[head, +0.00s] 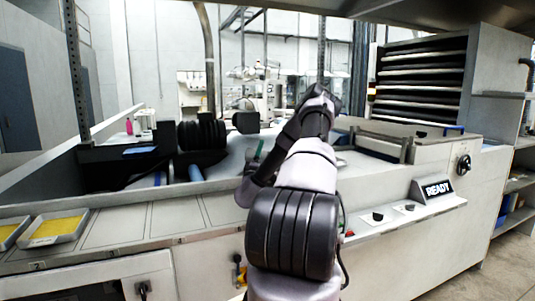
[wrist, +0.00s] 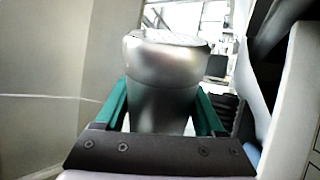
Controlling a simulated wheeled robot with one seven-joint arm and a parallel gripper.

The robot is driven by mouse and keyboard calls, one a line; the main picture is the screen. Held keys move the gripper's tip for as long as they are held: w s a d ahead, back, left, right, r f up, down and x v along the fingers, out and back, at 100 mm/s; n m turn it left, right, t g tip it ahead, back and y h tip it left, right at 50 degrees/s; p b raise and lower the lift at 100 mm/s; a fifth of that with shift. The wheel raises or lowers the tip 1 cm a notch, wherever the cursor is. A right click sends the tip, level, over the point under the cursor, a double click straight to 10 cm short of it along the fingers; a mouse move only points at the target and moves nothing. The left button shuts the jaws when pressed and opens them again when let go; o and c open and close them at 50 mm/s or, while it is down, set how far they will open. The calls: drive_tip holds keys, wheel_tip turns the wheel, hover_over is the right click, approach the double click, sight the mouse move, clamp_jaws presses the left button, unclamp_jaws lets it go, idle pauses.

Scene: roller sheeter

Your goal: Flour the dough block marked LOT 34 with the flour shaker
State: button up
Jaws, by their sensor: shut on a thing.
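My gripper (wrist: 160,92) is shut on a shiny metal flour shaker (wrist: 165,62), which stands upright between its two green fingers in the wrist view. In the head view my arm hides most of the gripper, and the shaker cannot be made out there. Two yellow dough blocks lie in shallow grey trays at the front left of the counter: one nearer the middle (head: 57,229) and one cut by the left picture edge (head: 8,234). My gripper is well to the right of both. Their label writing is too small to read, so I cannot tell which is LOT 34.
The counter has several marked, empty places (head: 176,220) right of the trays. Behind it lies the sheeter's recess with a dark ribbed roller (head: 202,137) and blue cylinders. A READY display (head: 437,190) and knobs sit at the right. A dark upright post (head: 77,75) rises at the left.

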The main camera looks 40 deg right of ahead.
drive_tip(key=shift+w+a, duration=0.15)
drive_tip(key=shift+w, duration=0.05)
drive_tip(key=s+d, duration=0.3)
idle(0.4)
drive_tip(key=shift+w+a, duration=1.5)
